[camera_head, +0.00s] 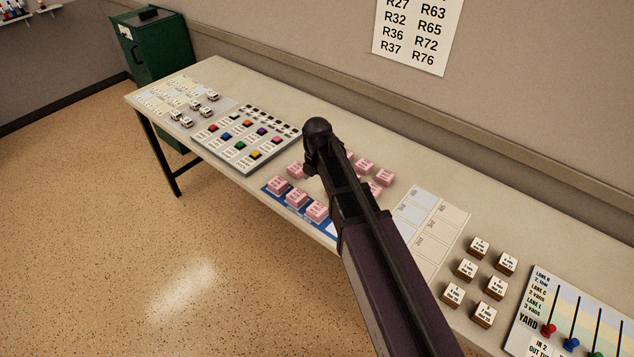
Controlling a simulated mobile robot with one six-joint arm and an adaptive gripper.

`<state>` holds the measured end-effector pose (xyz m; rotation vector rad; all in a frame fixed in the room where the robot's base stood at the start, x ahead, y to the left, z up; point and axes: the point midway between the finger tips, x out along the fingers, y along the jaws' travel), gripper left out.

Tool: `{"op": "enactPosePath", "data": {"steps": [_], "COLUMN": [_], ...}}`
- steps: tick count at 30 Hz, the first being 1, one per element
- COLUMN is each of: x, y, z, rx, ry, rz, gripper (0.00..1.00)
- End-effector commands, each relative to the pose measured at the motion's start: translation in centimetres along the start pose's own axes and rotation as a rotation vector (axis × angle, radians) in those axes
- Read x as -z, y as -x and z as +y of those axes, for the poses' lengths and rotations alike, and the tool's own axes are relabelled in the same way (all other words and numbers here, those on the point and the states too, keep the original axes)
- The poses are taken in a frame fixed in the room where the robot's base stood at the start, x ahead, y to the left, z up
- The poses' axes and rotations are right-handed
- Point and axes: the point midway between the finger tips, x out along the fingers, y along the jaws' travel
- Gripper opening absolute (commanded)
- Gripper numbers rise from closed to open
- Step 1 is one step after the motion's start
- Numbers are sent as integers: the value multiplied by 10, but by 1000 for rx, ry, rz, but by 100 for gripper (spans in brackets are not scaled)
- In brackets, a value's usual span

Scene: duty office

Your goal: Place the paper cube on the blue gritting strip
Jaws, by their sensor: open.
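Several pink paper cubes with printed tops stand mid-table. Three stand in a row along the front edge, with the middle one (297,198) between two others, on or against the blue gritting strip (268,189). Another pink cube (295,170) stands just behind that row, left of my arm. More pink cubes, such as one (365,166), stand right of my arm towards the wall. My arm crosses the middle of the view and hides part of the strip and the cubes. My gripper's fingers are not seen; I cannot tell whether they are near a cube.
A board with coloured blocks (237,166) and small white vehicles (181,116) lie left. Right are a printed grid sheet (412,213), several white-topped brown blocks (467,269) and a yard board (522,312) with coloured knobs. A green cabinet (160,60) stands beyond the table; a wall runs behind.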

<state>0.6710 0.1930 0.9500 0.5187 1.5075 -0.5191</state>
Motion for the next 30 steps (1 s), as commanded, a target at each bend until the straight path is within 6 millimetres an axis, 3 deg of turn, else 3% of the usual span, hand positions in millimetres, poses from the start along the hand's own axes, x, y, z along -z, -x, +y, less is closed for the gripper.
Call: {"op": "enactPosePath", "data": {"steps": [20,26,30], "x": [0,-3,-7], "y": [0,0,0], "z": [-2,-15,-34], "rx": [0,0,0], "ry": [-13,-133,-312], "rz": [0,0,0], "gripper": [100,100,100]}}
